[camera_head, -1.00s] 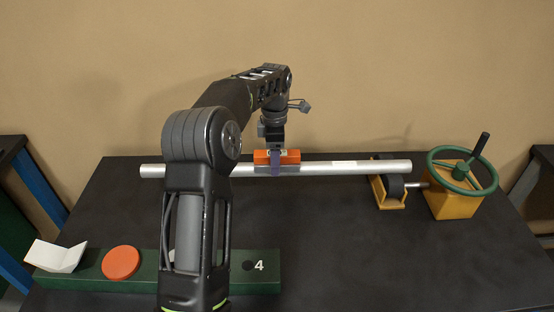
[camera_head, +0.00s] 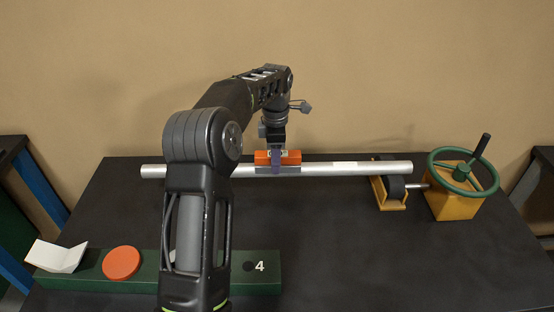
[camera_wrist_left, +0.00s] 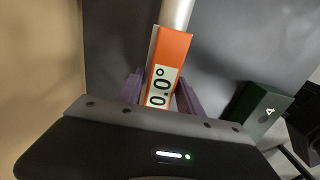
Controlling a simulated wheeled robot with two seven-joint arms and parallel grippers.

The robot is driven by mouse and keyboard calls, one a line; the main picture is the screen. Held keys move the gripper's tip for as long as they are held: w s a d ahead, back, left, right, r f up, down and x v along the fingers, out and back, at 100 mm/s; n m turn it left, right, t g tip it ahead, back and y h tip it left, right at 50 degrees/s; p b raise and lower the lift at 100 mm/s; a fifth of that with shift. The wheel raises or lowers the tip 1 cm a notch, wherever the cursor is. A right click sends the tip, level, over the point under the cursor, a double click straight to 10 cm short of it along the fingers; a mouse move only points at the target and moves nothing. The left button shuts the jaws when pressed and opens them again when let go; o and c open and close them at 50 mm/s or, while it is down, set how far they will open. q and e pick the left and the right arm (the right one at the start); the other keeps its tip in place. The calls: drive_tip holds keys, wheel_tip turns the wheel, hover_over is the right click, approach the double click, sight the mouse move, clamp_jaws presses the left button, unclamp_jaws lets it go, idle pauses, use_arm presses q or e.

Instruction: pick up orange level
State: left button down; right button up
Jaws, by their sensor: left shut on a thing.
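The orange level (camera_head: 291,158) is a small orange block at the silver pipe (camera_head: 340,169), near the pipe's middle. In the left wrist view the orange level (camera_wrist_left: 171,57) shows a white display reading 0.0°, and the pipe (camera_wrist_left: 177,12) runs beyond it. My left gripper (camera_head: 277,160) points down at the level and is shut on it, with purple fingers (camera_wrist_left: 160,92) on either side. I cannot tell whether the level still touches the pipe. My right gripper is not in view.
A green handwheel (camera_head: 462,171) on a yellow box and a roller stand (camera_head: 389,190) are at the right. A green base (camera_head: 265,284) marked 4 with an orange disc (camera_head: 121,263) and a white V-shaped piece (camera_head: 56,257) lies front left. The table's right front is clear.

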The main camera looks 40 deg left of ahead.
use_arm(q)
drive_tip(key=shift+r, duration=0.45)
wheel_tip(320, 180, up, 5)
drive_tip(key=shift+f, duration=0.15)
wheel_tip(320, 180, up, 3)
drive_tip(key=p, duration=0.3)
drive_tip(key=shift+p, duration=0.3)
drive_tip(key=shift+r+p, duration=0.65)
drive_tip(key=shift+r, duration=0.1)
drive_tip(key=shift+f, duration=0.1)
